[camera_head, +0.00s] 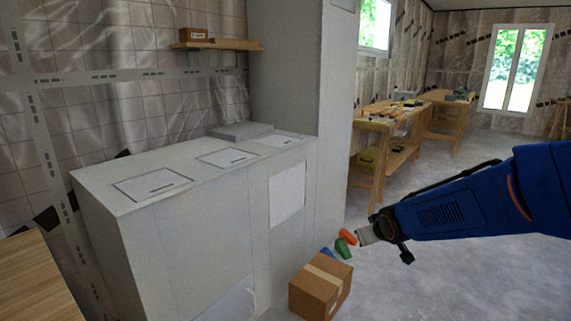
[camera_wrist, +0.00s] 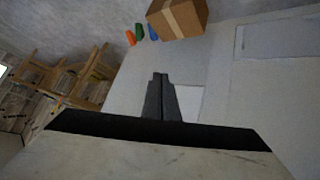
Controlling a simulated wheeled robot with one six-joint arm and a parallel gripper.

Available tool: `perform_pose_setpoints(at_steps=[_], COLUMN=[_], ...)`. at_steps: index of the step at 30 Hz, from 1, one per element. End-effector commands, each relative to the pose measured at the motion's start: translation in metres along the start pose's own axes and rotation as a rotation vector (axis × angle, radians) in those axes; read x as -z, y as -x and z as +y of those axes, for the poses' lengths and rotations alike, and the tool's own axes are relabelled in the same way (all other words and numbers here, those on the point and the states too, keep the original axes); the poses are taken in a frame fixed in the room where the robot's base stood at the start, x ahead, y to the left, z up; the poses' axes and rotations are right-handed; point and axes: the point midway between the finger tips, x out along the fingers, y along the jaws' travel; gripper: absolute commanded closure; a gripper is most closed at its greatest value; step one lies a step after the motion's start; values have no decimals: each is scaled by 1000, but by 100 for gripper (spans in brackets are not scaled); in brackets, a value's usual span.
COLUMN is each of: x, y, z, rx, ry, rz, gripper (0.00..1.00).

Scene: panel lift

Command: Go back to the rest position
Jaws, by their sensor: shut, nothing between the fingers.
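My gripper shows in the wrist view (camera_wrist: 160,78) with its two dark fingers together and nothing between them. In the head view my blue arm reaches in from the right, and its end (camera_head: 366,236) is in front of the white cabinet (camera_head: 185,240), over the floor and apart from the cabinet. A white panel (camera_head: 287,195) is on the cabinet's front. The fingers are too small to make out in the head view.
A cardboard box (camera_head: 318,292) stands on the floor, with orange (camera_head: 347,237), green (camera_head: 343,248) and blue (camera_head: 327,253) objects behind it. Wooden workbenches (camera_head: 385,125) stand farther back. A wooden surface (camera_head: 35,285) is at lower left. Open floor (camera_head: 450,285) lies at right.

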Motion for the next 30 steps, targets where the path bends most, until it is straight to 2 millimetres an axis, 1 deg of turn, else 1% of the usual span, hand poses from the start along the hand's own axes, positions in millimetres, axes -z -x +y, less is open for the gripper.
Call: perform_pose_setpoints(at_steps=[1, 3, 8, 13, 18, 20, 24, 27, 30], x=[-6, -17, -46, -79, -116, -130, -162, -183, -199], y=[17, 37, 83, 130, 175, 190, 224, 245, 260], z=[3, 6, 10, 8, 1, -3, -14, -23, -30], rx=[-8, -16, -28, -32, -26, -22, -8, 4, 15], ry=[-15, -36, -86, -140, -192, -209, -248, -271, -289], rz=[-13, -42, -105, -172, -236, -260, -311, -343, -370], gripper=[100, 100, 100, 100, 100, 100, 100, 100, 100])
